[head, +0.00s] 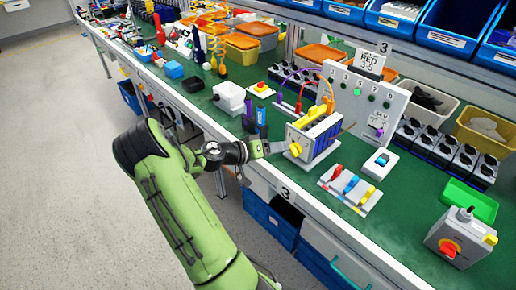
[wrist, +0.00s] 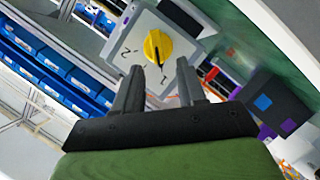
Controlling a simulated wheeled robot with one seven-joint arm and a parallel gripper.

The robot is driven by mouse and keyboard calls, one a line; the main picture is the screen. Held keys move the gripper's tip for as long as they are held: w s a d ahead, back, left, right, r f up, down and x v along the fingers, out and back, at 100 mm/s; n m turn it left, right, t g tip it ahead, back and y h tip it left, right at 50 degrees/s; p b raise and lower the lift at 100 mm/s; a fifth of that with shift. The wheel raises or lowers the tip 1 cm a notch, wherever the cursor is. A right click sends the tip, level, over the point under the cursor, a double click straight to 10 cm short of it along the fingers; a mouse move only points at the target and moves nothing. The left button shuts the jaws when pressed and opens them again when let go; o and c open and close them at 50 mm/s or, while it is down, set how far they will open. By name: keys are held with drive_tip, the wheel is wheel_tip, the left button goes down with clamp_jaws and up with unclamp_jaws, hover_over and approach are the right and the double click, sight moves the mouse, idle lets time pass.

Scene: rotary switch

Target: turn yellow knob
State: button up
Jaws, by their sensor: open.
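The yellow knob (wrist: 158,47) is on the light grey face of a switch box (wrist: 128,52), which has dark markings around the knob. In the wrist view the knob lies just beyond and between the fingertips of my gripper (wrist: 158,78), with a visible gap. My gripper is open and empty. In the head view the yellow knob (head: 295,149) is on the near left face of the box (head: 316,133), and my gripper (head: 275,147) reaches toward it from the left. Whether the fingers touch the knob cannot be told there.
A rack with red, blue and yellow switches (head: 349,189) lies right of the box. A grey box with a red knob (head: 451,247) stands at the front right. A white panel (head: 362,98) with green lights stands behind. The green bench (head: 400,190) has some clear room.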

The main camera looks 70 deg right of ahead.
drive_tip(key=p+v, duration=0.2)
drive_tip(key=v, duration=1.1)
drive_tip(key=shift+s, duration=0.1)
drive_tip(key=w+a+r+n+t+y+p, duration=0.2)
drive_tip(key=a+r+n+t+y+p, duration=0.25)
drive_tip(key=a, duration=0.55)
drive_tip(key=w+a+r+n+t+y+p, duration=0.25)
drive_tip(key=a+r+t, duration=0.35)
drive_tip(key=a+r, duration=0.3)
drive_tip(key=s+a+r+n+t+y+p, duration=0.1)
drive_tip(key=s+a+r+n+t+y, duration=0.1)
drive_tip(key=s+a+r+n, duration=0.2)
drive_tip(key=s+a+r+n+t+y+p, duration=0.2)
drive_tip(key=s+a+r+n, duration=0.1)
drive_tip(key=a, duration=0.8)
drive_tip(key=shift+s+r+n+t, duration=0.35)
drive_tip(key=shift+s+n, duration=0.15)
drive_tip(key=shift+n, duration=0.7)
